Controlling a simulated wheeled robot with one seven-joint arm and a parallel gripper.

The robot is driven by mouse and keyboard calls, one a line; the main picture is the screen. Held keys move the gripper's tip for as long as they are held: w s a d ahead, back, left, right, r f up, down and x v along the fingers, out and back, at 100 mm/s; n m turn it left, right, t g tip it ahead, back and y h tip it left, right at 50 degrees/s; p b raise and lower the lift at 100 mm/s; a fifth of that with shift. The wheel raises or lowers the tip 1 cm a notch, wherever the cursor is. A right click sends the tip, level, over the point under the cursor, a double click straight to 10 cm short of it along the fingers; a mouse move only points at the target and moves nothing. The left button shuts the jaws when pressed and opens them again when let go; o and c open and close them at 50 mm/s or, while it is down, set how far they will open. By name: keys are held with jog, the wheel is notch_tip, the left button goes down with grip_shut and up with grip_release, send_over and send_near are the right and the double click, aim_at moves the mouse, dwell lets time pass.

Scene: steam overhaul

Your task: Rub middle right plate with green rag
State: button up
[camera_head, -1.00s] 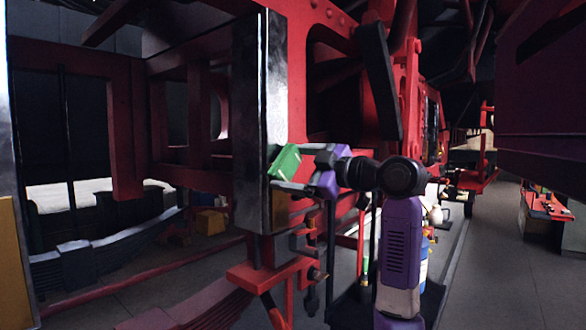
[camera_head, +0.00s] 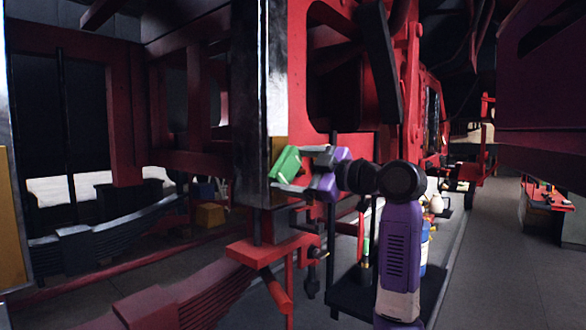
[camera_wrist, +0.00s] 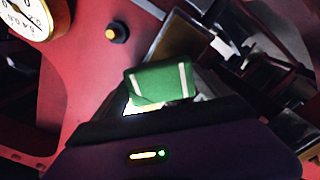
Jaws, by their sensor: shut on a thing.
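The green rag (camera_head: 287,163) is a folded green pad held in front of the lower part of a tall upright metal plate (camera_head: 273,75) on the red locomotive frame. The plate has a shiny face and a dark side. I cannot tell whether the rag touches it. My gripper (camera_head: 298,168) is shut on the rag, reaching in from the right on my purple arm. In the wrist view the rag (camera_wrist: 160,84) shows as a green block with two pale strips between the dark jaws. Part of the rag is hidden by the jaws.
A red bracket (camera_head: 268,250) juts out below the plate. A yellow box (camera_head: 210,215) lies on the floor behind. Floor at the right (camera_head: 490,260) is clear.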

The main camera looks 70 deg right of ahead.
aim_at(281, 203)
jog(key=shift+f+b, duration=3)
jog(key=shift+f, duration=1.25)
jog(key=v, duration=0.6)
jog(key=shift+s, duration=0.1)
jog(key=v, duration=0.3)
